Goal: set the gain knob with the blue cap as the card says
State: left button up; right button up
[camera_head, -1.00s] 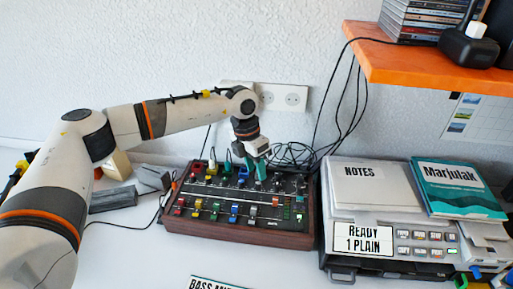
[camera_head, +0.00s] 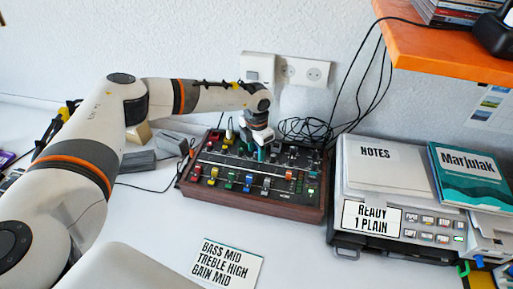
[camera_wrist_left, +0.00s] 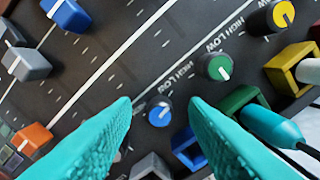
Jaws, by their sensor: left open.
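The card (camera_head: 226,262) lies on the table in front of the mixer and reads BASS MID, TREBLE HIGH, GAIN MID. The dark mixer (camera_head: 250,209) with wooden sides stands behind it. In the left wrist view, the blue-capped knob (camera_wrist_left: 159,113) sits between the teal fingertips of my left gripper (camera_wrist_left: 160,102), with a gap on each side. The gripper is open and points down at the mixer's back half in the head view (camera_head: 262,152). A white mark shows on the cap, but its direction is hard to tell. My right gripper is not in view.
A green-capped knob (camera_wrist_left: 216,66) and a yellow-capped knob (camera_wrist_left: 283,14) stand in the same row, with LOW and HIGH printed nearby. Plugs with cables crowd the back edge. Coloured slider caps fill the front. A printer (camera_head: 350,240) stands at the right.

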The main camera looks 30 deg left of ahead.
pick_arm(q)
jog(key=shift+f, duration=0.2)
grip_shut()
dwell(0.3)
